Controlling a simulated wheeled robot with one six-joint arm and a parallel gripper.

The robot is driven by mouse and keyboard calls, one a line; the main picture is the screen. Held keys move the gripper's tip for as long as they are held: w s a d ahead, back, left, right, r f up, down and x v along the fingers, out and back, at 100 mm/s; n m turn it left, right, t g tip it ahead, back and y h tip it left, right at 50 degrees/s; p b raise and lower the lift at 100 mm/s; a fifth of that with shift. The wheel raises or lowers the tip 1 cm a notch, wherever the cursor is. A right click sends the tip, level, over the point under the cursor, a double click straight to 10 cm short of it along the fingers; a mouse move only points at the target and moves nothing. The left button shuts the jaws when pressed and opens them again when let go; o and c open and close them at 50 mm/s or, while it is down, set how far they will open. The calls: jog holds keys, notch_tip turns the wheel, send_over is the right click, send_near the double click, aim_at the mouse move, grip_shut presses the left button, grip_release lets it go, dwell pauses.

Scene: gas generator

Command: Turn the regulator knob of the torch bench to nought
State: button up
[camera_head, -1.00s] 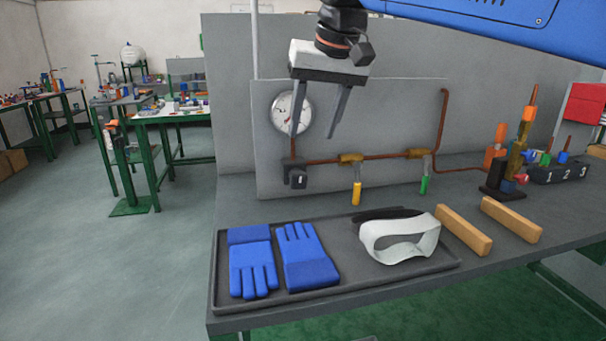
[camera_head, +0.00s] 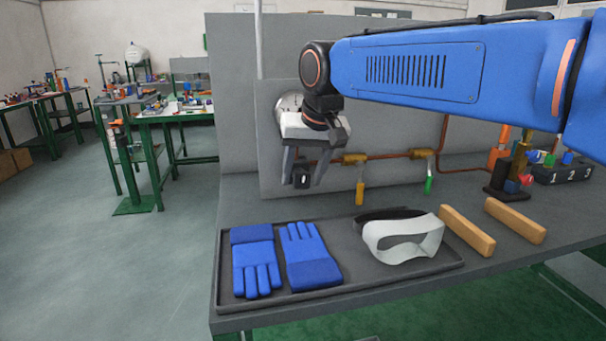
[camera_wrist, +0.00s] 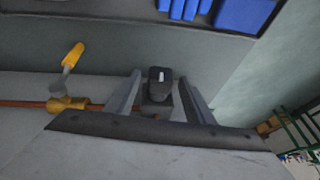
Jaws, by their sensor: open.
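The regulator knob (camera_head: 302,178) is a small black block with a white mark, at the left end of the copper pipe on the grey panel. In the wrist view the knob (camera_wrist: 160,77) lies between the fingertips, its white mark pointing along the fingers' length. My gripper (camera_head: 302,183) is open, with one finger on each side of the knob; a gap shows on both sides in the wrist view (camera_wrist: 160,85). The round pressure gauge (camera_head: 288,104) is mostly hidden behind my gripper, so its needle cannot be read.
A yellow-handled valve (camera_head: 360,192) and a green-handled valve (camera_head: 428,184) hang from the pipe to the right. Wooden blocks (camera_head: 467,230) and a torch stand (camera_head: 507,190) are further right.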

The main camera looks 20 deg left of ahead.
jog(key=shift+c, duration=0.2)
jog(key=c, duration=1)
jog(key=shift+s+a+h, duration=0.1)
jog(key=shift+h, duration=0.3)
jog(key=shift+t, duration=0.3)
jog(key=o, duration=1)
